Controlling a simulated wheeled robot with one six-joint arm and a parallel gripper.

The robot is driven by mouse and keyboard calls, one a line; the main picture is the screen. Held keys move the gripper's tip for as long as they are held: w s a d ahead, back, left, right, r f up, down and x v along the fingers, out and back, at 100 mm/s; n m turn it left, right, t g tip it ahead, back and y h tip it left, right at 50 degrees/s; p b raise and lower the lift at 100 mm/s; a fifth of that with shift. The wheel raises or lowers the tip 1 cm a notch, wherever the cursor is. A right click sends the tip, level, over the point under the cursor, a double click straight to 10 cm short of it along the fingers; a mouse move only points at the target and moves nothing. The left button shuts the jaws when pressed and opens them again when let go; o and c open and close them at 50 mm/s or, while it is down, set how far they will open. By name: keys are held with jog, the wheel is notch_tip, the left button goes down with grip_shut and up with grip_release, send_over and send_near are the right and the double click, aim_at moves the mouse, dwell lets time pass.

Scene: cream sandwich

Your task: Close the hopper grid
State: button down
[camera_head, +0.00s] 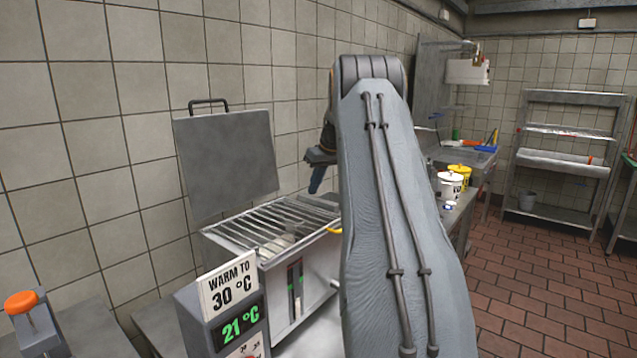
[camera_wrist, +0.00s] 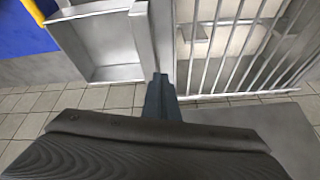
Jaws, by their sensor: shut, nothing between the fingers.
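The hopper grid (camera_head: 268,222) is a row of metal bars across the top of the steel hopper (camera_head: 312,268). It looks nearly level in the head view; I cannot tell whether it is fully seated. Pale blocks show beneath the bars. My gripper (camera_head: 316,188) is shut and empty, pointing down above the far right part of the hopper. In the wrist view, my gripper (camera_wrist: 158,84) has its tips beside the left edge of the barred grid (camera_wrist: 235,45). Contact cannot be told. My arm hides the hopper's right side.
A flat grey lid (camera_head: 226,165) with a dark handle stands upright behind the hopper, near the tiled wall. A temperature display (camera_head: 240,325) reading 21 °C stands in front. White (camera_head: 450,185) and yellow tubs (camera_head: 461,172) sit on the counter at right. A steel tray (camera_wrist: 100,45) lies left of the grid.

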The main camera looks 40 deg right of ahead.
jog(key=s+d+r, duration=0.2)
jog(key=d+r, duration=0.5)
jog(key=d, duration=0.2)
jog(key=shift+s+r+b, duration=0.15)
jog(key=shift+r+b, duration=0.15)
jog(key=shift+b, duration=0.15)
